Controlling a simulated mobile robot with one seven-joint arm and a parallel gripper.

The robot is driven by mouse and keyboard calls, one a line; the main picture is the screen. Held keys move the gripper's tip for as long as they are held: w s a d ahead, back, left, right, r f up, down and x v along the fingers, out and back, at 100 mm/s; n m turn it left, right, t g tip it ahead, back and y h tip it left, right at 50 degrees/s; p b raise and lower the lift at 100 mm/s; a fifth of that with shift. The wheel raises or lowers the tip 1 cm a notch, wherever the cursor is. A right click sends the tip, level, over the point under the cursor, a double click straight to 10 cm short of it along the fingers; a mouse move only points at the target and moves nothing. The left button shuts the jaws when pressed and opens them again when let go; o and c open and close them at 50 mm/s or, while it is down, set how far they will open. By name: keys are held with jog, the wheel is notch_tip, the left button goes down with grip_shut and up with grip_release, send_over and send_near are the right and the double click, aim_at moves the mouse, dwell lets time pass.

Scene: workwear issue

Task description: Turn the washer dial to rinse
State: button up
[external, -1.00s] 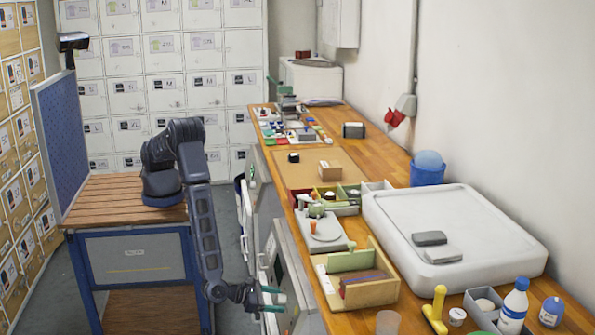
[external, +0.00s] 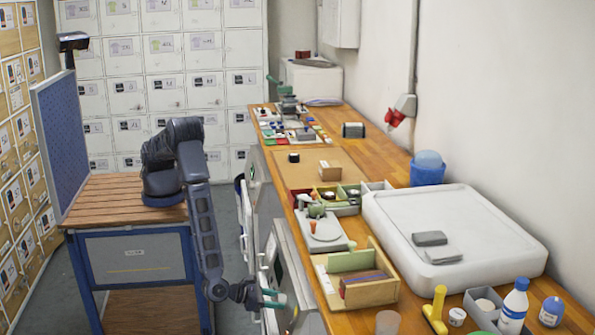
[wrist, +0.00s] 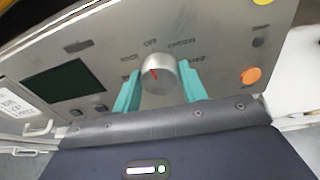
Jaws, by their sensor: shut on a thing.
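The washer dial (wrist: 158,74) is a round silver knob on the grey control panel (wrist: 95,62) in the wrist view. Its red pointer mark leans up and slightly left. Small labels arc around it; the top one appears to read OFF, and the others are too blurred to read surely. My gripper (wrist: 160,85) has a teal finger on each side of the dial and is shut on it. In the external view my gripper (external: 271,298) is at the washer front (external: 291,272), below the counter; the dial cannot be made out there.
The panel also has a dark screen (wrist: 66,88) on the left and an orange button (wrist: 250,76) on the right. The wooden counter (external: 372,215) above holds trays, boxes and bottles.

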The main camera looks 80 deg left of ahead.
jog(key=n, duration=0.3)
jog(key=shift+a+n+h, duration=0.1)
jog(key=shift+n+h, duration=0.2)
jog(key=shift+n, duration=0.1)
jog(key=shift+a+n, duration=0.1)
jog(key=shift+n, duration=1.4)
jog(key=o, duration=1)
jog(key=v, duration=1)
jog(key=shift+s+a+r, duration=0.15)
jog(key=shift+s+r, duration=0.15)
